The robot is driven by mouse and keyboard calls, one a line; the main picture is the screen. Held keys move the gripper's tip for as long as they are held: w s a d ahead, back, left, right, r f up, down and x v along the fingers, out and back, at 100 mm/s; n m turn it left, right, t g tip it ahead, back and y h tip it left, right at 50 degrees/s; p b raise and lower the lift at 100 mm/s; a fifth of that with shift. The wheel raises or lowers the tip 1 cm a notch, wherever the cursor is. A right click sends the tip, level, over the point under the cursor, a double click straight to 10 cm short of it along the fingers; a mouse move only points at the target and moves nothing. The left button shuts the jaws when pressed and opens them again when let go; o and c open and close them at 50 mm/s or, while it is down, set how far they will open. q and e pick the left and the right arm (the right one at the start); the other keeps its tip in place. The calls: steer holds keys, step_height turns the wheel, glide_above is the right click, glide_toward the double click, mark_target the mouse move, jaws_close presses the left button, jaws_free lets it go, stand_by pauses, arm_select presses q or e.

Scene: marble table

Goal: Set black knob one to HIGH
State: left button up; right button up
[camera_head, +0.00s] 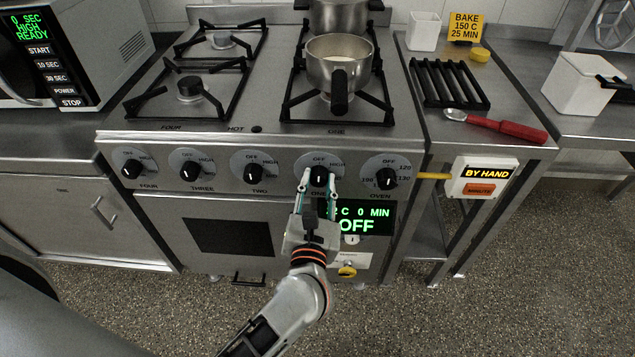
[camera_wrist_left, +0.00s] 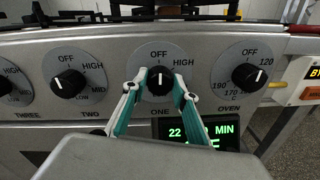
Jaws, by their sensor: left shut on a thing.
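Black knob one (camera_head: 319,174) is on the stove's front panel, above the label ONE, between knob two and the oven knob. My left gripper (camera_head: 319,186) is at this knob, with its fingers on either side of it. In the left wrist view, knob one (camera_wrist_left: 159,81) sits between the two fingertips of my left gripper (camera_wrist_left: 159,86), and its white mark points up toward OFF. The gripper is shut on the knob. The HIGH marking is to the knob's right, and the fingers hide part of the dial. My right gripper is not in view.
Knob two (camera_head: 253,174) is to the left and the oven knob (camera_head: 386,178) to the right. A pot (camera_head: 323,65) with its black handle (camera_head: 340,92) toward me stands on the burner above. The oven display (camera_head: 372,219) reads OFF below.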

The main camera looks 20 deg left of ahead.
arm_select(q)
steer(key=shift+w+r+m+p, duration=0.1)
steer(key=shift+r+m+p, duration=0.2)
steer(key=shift+m+p, duration=0.3)
steer(key=m+p, duration=0.2)
steer(key=p, duration=0.1)
steer(key=shift+r, duration=0.15)
steer(key=m+p, duration=0.2)
steer(key=p, duration=0.1)
steer(key=shift+m, duration=0.4)
steer(key=shift+m+p, duration=0.5)
steer(key=shift+p, duration=0.25)
steer(key=shift+f+m+p, duration=0.2)
steer(key=shift+m+p, duration=0.2)
steer(key=m+p, duration=0.2)
steer(key=p, duration=0.1)
steer(key=shift+f+m, duration=0.2)
steer(key=shift+m, duration=0.6)
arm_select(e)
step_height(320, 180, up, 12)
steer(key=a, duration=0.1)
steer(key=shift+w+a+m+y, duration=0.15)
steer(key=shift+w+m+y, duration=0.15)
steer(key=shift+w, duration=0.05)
arm_select(q)
steer(key=shift+f+p, duration=0.1)
steer(key=shift+p, duration=0.2)
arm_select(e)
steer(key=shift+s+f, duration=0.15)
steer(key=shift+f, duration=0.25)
